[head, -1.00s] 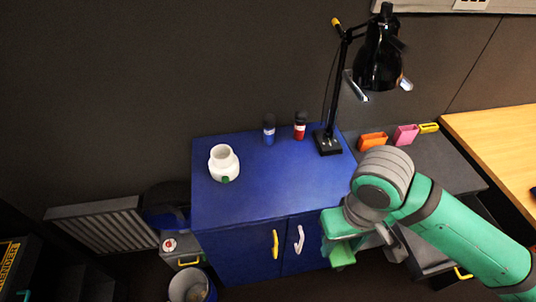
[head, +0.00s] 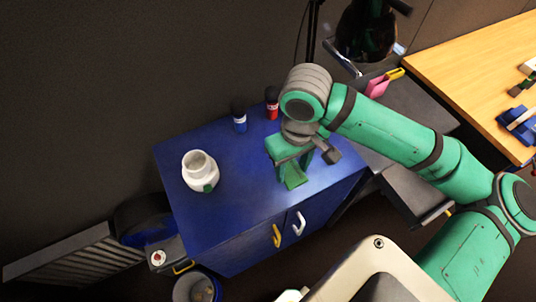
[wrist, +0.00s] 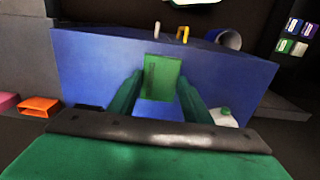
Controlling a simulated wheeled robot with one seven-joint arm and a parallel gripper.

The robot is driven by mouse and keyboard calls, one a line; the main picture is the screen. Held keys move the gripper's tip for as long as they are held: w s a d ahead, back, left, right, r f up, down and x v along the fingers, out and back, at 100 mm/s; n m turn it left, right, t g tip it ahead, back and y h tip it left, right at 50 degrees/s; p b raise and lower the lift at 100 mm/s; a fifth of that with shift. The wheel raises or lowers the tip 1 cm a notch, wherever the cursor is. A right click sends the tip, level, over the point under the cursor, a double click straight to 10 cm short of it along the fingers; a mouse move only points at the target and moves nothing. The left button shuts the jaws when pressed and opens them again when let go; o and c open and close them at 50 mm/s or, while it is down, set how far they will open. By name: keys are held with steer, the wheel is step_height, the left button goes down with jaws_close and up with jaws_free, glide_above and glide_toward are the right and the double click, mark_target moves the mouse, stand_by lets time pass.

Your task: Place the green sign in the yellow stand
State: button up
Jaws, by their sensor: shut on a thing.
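My gripper (head: 297,166) is shut on the green sign (head: 293,178) and holds it over the right part of the blue cabinet top. In the wrist view the sign (wrist: 162,82) is a flat green plate between the fingertips of my gripper (wrist: 160,92). I cannot tell how far it is above the cabinet. The yellow stand (head: 396,73) is small and stands on the grey surface to the right of the cabinet, beyond my arm. It is well apart from my gripper and not seen in the wrist view.
A pink stand (head: 377,88) is beside the yellow one; an orange stand (wrist: 38,105) shows in the wrist view. A black lamp (head: 368,30) rises nearby. A white jar (head: 200,172) and two bottles, blue (head: 239,120) and red (head: 272,104), stand on the blue cabinet (head: 235,205).

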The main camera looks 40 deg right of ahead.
steer(key=w+f, duration=0.2)
steer(key=w, duration=0.1)
steer(key=w+d+f, duration=0.1)
steer(key=w+f, duration=0.2)
steer(key=w+d+f, duration=0.1)
steer(key=w+f, duration=0.1)
steer(key=w, duration=0.1)
steer(key=shift+d+f, duration=0.2)
steer(key=shift+f, duration=0.1)
steer(key=shift+w+d+f, duration=0.1)
steer(key=shift+w+f, duration=0.05)
steer(key=shift+f, duration=1.65)
steer(key=shift+f, duration=0.15)
steer(key=o, duration=1)
steer(key=shift+o, duration=0.2)
